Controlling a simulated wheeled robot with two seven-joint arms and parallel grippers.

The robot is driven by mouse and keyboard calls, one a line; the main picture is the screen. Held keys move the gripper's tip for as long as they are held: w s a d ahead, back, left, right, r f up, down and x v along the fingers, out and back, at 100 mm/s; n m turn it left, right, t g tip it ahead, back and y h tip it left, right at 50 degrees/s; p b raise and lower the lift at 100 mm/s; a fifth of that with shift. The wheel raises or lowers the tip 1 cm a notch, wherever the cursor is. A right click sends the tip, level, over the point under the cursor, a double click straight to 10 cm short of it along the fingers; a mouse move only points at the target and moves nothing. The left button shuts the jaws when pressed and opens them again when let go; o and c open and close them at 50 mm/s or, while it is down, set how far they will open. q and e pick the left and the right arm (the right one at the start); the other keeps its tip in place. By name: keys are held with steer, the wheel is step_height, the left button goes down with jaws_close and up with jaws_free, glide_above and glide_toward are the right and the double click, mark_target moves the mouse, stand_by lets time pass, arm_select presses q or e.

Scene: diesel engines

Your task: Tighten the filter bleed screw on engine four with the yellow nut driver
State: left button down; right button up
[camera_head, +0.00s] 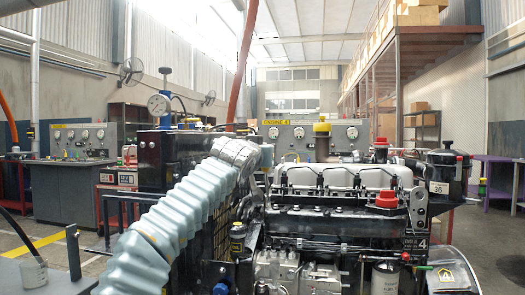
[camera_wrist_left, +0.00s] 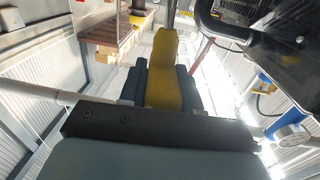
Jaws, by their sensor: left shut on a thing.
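Engine four (camera_head: 340,215) stands ahead in the head view, with a "4" plate (camera_head: 422,240) at its right end. My left arm in its pale blue sleeve reaches up across the engine's left side, and its fingers are hidden or too small to tell there. In the left wrist view my left gripper (camera_wrist_left: 160,88) is shut on the yellow nut driver (camera_wrist_left: 162,60), whose yellow body lies between the dark blue fingers. A black canister marked 36 (camera_head: 447,172) is at the engine's right, and a white filter (camera_head: 385,278) is low in front. I cannot make out the bleed screw. My right gripper is not in view.
A yellow-topped cap (camera_head: 321,128) and a red cap (camera_head: 387,199) stick up from the engine. A gauge (camera_head: 158,105) stands above the dark radiator at left. The "Engine 4" gauge panel (camera_head: 310,137) is behind. Open floor shows at far right.

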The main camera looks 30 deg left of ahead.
arm_select(q)
steer(key=shift+d+f, duration=0.15)
steer(key=shift+f, duration=0.35)
steer(key=shift+s+d+f, duration=0.15)
steer(key=shift+f, duration=0.05)
steer(key=s+d+f+m+h, duration=0.1)
steer(key=d+f, duration=0.4)
steer(key=f, duration=1.1)
steer(key=s+d+f+h, duration=0.1)
steer(key=d+f, duration=0.5)
steer(key=f, duration=1)
steer(key=s+d+f+m+h, duration=0.1)
steer(key=d+f, duration=0.5)
steer(key=f, duration=1)
steer(key=shift+s+f+m+h, duration=0.15)
steer(key=shift+f+m+h, duration=0.15)
steer(key=shift+h, duration=0.2)
